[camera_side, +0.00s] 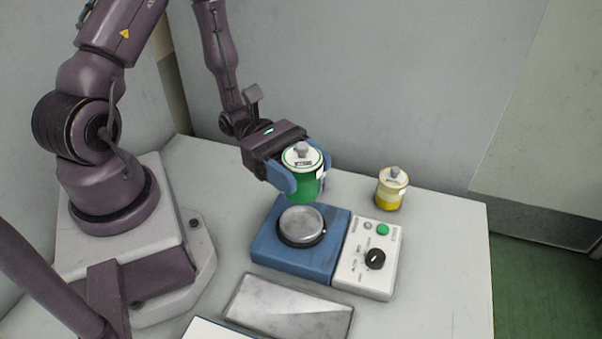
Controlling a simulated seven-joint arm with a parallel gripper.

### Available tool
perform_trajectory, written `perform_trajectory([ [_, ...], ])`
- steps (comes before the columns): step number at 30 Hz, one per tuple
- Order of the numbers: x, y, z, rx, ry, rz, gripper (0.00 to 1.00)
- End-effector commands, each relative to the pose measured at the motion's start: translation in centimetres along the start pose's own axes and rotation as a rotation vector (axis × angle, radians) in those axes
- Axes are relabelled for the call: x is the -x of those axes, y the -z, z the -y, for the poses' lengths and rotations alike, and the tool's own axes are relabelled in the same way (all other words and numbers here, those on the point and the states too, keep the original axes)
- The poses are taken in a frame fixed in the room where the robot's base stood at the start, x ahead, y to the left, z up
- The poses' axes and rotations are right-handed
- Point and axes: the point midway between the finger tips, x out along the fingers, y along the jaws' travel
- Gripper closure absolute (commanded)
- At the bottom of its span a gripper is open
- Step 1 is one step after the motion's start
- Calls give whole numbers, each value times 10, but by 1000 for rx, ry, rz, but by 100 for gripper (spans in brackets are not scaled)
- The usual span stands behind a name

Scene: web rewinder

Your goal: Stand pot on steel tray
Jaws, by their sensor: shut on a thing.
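A green pot (304,182) with a white lid and a grey knob is upright between the blue fingers of my gripper (299,180). My gripper is shut on it and holds it above the back of the blue device. The steel tray (290,309) is a flat grey rectangle on the table in front of the blue device. Its bare surface shows, with nothing on it. A second pot (390,190), with a yellow lower part and a white lid, stands upright on the table at the right, apart from my gripper.
A blue device (275,246) with a round metal plate (301,224) stands between the held pot and the tray. A white control panel (368,259) with a black knob and a green button adjoins it. A white flat thing (215,330) lies at the bottom edge. The table's right side is clear.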

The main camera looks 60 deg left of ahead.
Motion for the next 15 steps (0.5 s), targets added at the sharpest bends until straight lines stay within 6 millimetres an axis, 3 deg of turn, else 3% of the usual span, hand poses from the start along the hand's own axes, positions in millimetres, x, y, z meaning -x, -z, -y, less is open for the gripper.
perform_trajectory([
  [6,-65,13,48,14,100,5,70],
  [9,-95,20,67,16,56,2,70],
  [15,-132,43,94,22,-124,2,70],
])
